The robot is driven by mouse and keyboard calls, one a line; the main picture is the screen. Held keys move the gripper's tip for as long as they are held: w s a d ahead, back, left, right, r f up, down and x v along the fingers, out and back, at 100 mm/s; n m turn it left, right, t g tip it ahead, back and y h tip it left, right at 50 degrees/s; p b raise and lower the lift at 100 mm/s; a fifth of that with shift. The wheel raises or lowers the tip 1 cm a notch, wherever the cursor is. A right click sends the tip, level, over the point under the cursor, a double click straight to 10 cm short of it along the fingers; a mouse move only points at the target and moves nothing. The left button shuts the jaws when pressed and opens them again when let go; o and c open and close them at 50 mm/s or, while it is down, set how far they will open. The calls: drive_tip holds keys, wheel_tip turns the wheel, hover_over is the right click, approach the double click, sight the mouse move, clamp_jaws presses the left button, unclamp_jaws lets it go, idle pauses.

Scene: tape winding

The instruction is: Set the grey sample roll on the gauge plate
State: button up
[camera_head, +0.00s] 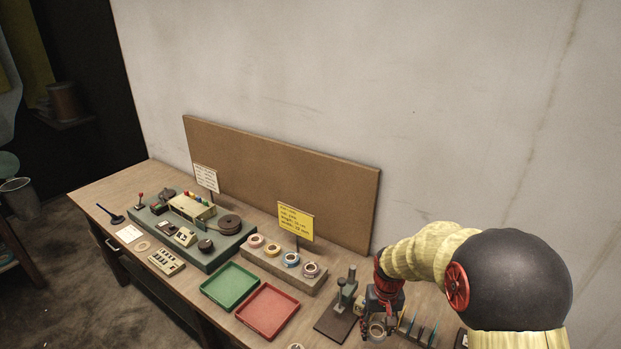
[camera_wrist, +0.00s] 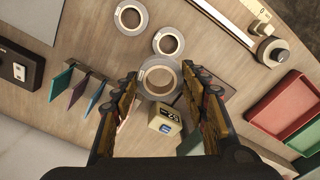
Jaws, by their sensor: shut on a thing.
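My gripper (camera_head: 383,308) is at the front right of the bench, near the gauge. In the wrist view my gripper (camera_wrist: 159,76) is shut on the grey sample roll (camera_wrist: 160,92), a ring with a pale core, its hole facing the camera. The roll also shows below my gripper in the head view (camera_head: 377,331). The gauge plate (camera_head: 328,325) is a dark base carrying an upright stand, just left of my gripper. In the wrist view a yellow gauge box (camera_wrist: 165,120) with a small display shows between the fingers; the plate is mostly hidden behind the right finger.
Two other rolls (camera_wrist: 130,17) (camera_wrist: 168,41) lie near the held one. Upright coloured cards (camera_wrist: 78,88) and a black box (camera_wrist: 20,68) stand at the left there. A red tray (camera_head: 268,312), green tray (camera_head: 230,287) and roll rack (camera_head: 284,275) lie left of the gauge.

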sight(374, 342)
wheel_tip(374, 342, down, 6)
drive_tip(key=shift+s+f+b, duration=0.15)
drive_tip(key=shift+f+b, duration=0.1)
drive_tip(key=shift+b, duration=0.9)
wheel_tip(374, 342, up, 7)
drive_tip(key=p, duration=0.3)
drive_tip(key=shift+p, duration=0.3)
wheel_tip(374, 342, down, 7)
drive_tip(key=b, duration=0.3)
drive_tip(key=shift+f+b, duration=0.15)
drive_tip(key=shift+b, duration=0.2)
drive_tip(key=s+d+r+m+p, duration=0.1)
drive_tip(key=s+d+r, duration=0.2)
drive_tip(key=d+r, duration=0.2)
drive_tip(key=s+d+r+m, duration=0.1)
drive_tip(key=s+d+r, duration=0.25)
drive_tip(key=r, duration=0.25)
drive_tip(key=s+f, duration=0.2)
drive_tip(key=s, duration=1.7)
drive_tip(key=shift+a, duration=0.15)
drive_tip(key=shift+f, duration=0.15)
